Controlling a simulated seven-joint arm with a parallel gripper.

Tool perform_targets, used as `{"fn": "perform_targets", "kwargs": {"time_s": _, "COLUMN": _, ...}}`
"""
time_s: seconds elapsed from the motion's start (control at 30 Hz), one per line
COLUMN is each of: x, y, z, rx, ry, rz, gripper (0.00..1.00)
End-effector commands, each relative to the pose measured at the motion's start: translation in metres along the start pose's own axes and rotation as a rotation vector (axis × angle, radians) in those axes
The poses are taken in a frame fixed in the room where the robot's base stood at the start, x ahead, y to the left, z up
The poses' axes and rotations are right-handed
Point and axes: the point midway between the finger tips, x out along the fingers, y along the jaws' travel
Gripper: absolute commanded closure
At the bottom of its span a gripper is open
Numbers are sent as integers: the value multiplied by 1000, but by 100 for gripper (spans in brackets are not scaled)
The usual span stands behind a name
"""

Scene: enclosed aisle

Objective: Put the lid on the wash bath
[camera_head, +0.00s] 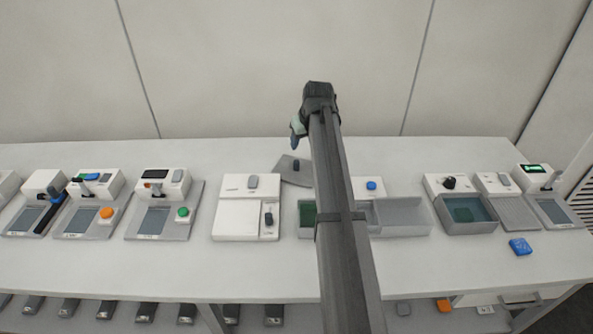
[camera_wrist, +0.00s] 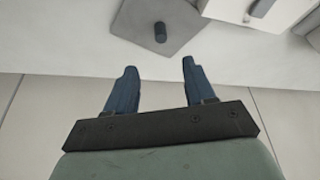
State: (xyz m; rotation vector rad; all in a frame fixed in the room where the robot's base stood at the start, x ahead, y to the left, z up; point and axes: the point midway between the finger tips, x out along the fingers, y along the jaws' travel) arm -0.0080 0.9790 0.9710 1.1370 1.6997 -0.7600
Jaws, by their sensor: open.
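A flat grey lid (camera_head: 290,178) with a dark upright knob (camera_head: 295,164) lies on the bench behind the row of devices, left of my arm. The lid also shows at the top of the wrist view (camera_wrist: 187,30), with its knob between the lines of my fingers. My gripper (camera_wrist: 160,68) is open and empty, apart from the knob; in the head view it is by the wall, above the lid. An open bath with green inside (camera_head: 306,227) is partly hidden by my arm. Another open grey bath with green inside (camera_head: 478,226) stands to the right. I cannot tell which is the wash bath.
A white box device (camera_head: 238,217) stands left of the lid. Grey empty trays (camera_head: 403,231) are right of my arm. Several devices with screens line the left. A blue block (camera_head: 520,246) lies at the right front. The bench's front strip is mostly clear.

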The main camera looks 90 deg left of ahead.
Motion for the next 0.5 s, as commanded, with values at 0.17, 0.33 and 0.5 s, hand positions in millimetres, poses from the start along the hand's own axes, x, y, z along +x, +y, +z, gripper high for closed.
{"fn": "perform_targets", "kwargs": {"time_s": 0.17, "x": 16, "y": 0, "z": -1, "rx": 0, "ry": -1, "rz": -1, "gripper": 46}}
{"fn": "perform_targets", "kwargs": {"time_s": 0.33, "x": 43, "y": 0, "z": -1, "rx": -1, "ry": -2, "rz": -1, "gripper": 46}}
{"fn": "perform_targets", "kwargs": {"time_s": 0.5, "x": 72, "y": 0, "z": -1, "rx": -1, "ry": -1, "rz": -1, "gripper": 46}}
